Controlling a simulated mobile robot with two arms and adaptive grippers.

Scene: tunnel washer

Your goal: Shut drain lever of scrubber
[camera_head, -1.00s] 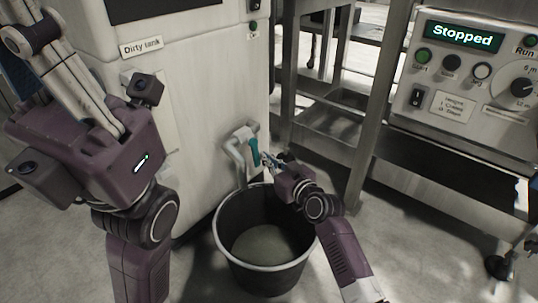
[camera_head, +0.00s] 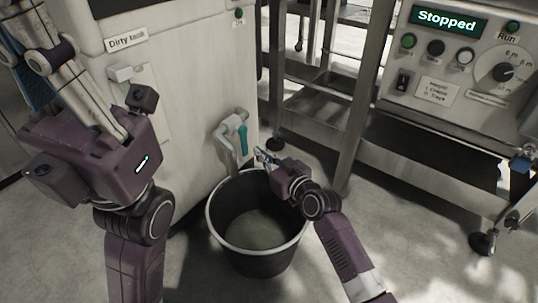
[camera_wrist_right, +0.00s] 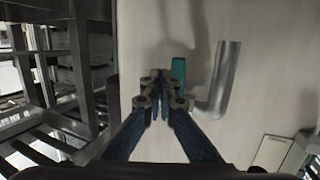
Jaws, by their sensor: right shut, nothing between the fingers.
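The teal drain lever (camera_head: 243,140) hangs roughly downward beside the grey drain pipe (camera_head: 224,138) on the front of the white scrubber cabinet (camera_head: 190,110). My right gripper (camera_head: 262,156) is shut and empty, to the right of the lever and slightly below it, apart from it in the head view. In the right wrist view, the lever (camera_wrist_right: 178,68) shows just beyond and right of the shut fingertips (camera_wrist_right: 160,80), with the pipe (camera_wrist_right: 226,78) further right. My left gripper (camera_head: 48,62) is raised at the upper left, its fingertips cut off by the frame.
A black bucket (camera_head: 219,236) with greyish liquid stands below the pipe. A metal frame (camera_head: 355,110) and a control panel (camera_head: 452,60) reading "Stopped" stand to the right. Free floor (camera_head: 400,240) lies at the lower right.

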